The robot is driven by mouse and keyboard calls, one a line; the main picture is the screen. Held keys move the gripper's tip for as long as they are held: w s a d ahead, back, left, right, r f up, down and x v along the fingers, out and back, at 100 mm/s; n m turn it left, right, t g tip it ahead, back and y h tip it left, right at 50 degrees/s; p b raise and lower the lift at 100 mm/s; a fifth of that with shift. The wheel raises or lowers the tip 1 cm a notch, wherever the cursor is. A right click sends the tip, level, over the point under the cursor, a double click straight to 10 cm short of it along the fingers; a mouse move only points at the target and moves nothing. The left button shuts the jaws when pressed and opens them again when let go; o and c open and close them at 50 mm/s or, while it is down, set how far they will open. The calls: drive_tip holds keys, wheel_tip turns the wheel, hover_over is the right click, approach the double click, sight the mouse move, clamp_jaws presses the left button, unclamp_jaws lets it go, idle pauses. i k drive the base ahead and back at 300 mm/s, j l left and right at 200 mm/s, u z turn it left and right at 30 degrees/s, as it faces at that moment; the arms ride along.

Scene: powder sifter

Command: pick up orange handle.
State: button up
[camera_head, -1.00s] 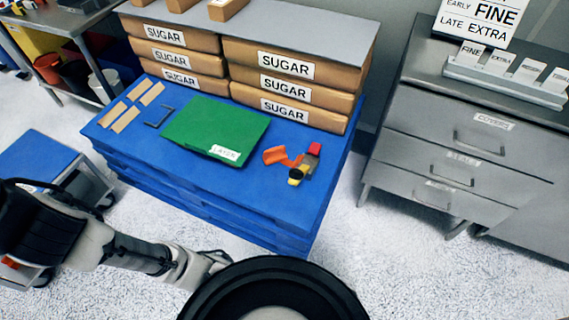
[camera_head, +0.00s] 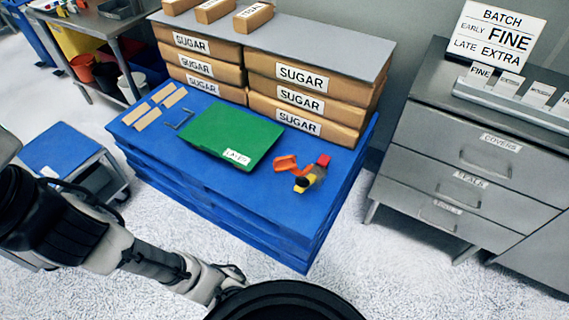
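An orange handle-like piece (camera_head: 285,162) lies on the blue pallet stack (camera_head: 215,196), near its right end. Beside it, apparently touching, is a small item with red, grey and yellow parts (camera_head: 311,178). I cannot tell whether they are joined. My gripper (camera_head: 222,284) is low in the picture, in front of the pallet stack and well apart from the orange piece. Its fingertips are partly hidden behind a black round part at the bottom edge, so I cannot tell if it is open or shut.
A green labelled sheet (camera_head: 232,134) lies left of the orange piece. Stacked boxes marked SUGAR (camera_head: 293,98) stand behind it. A grey drawer cabinet (camera_head: 470,150) is on the right and a blue-topped cart (camera_head: 58,150) on the left. The floor in front is clear.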

sight(283, 165)
drive_tip(key=i+j+z, duration=0.1)
drive_tip(key=z, duration=0.55)
drive_tip(key=i+j+z, duration=0.2)
drive_tip(key=j+z, duration=0.2)
drive_tip(key=j, duration=0.15)
drive_tip(key=i+j+z, duration=0.2)
drive_tip(key=j, duration=0.15)
drive_tip(key=i+j, duration=0.1)
drive_tip(key=j, duration=0.4)
drive_tip(key=i+j+z, duration=0.1)
drive_tip(key=j, duration=0.9)
drive_tip(key=i+z, duration=0.05)
